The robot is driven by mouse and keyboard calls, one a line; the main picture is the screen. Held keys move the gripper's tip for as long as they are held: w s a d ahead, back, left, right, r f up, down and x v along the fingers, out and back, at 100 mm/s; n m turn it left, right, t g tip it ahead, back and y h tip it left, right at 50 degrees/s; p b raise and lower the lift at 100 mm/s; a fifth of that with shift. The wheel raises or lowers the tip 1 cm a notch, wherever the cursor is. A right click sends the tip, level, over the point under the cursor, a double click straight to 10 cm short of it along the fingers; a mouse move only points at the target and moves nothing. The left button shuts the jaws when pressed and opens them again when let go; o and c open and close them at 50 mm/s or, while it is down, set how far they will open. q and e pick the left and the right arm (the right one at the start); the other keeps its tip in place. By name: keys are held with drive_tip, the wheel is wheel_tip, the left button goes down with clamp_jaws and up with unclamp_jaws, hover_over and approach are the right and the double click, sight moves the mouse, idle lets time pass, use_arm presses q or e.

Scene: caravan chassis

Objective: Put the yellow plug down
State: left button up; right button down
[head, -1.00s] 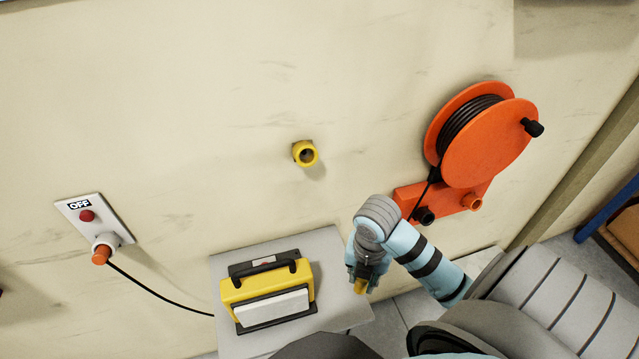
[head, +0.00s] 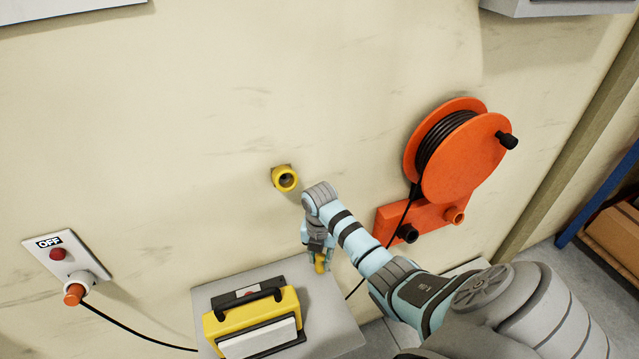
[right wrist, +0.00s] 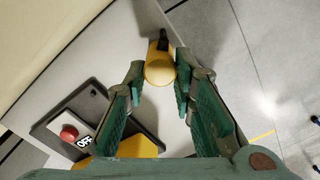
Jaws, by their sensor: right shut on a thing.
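The yellow plug (head: 320,267) is in my right gripper (head: 319,258), hanging over the back right part of a grey shelf (head: 338,322). In the right wrist view the plug (right wrist: 160,70) sits between the fingertips of the right gripper (right wrist: 158,78), its rounded yellow end toward the camera and a dark part behind it. I cannot tell whether the plug touches the shelf. My left gripper is not in view.
A yellow unit (head: 225,335) with a black handle stands on the shelf, left of the gripper. A yellow socket (head: 285,178) is on the wall above. An orange cable reel (head: 465,160) hangs at right. A switch box (head: 62,254) labelled OFF holds an orange plug (head: 73,294) at left.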

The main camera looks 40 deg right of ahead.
sight(319, 259)
drive_tip(key=shift+w+f, duration=0.25)
drive_tip(key=shift+f, duration=0.05)
drive_tip(key=shift+s, duration=0.1)
drive_tip(key=c, duration=1.3)
unclamp_jaws()
drive_tip(key=shift+c, duration=0.2)
wheel_tip(319, 259, up, 12)
drive_tip(key=p, duration=0.1)
drive_tip(key=shift+p, duration=0.4)
drive_tip(key=shift+s, duration=0.1)
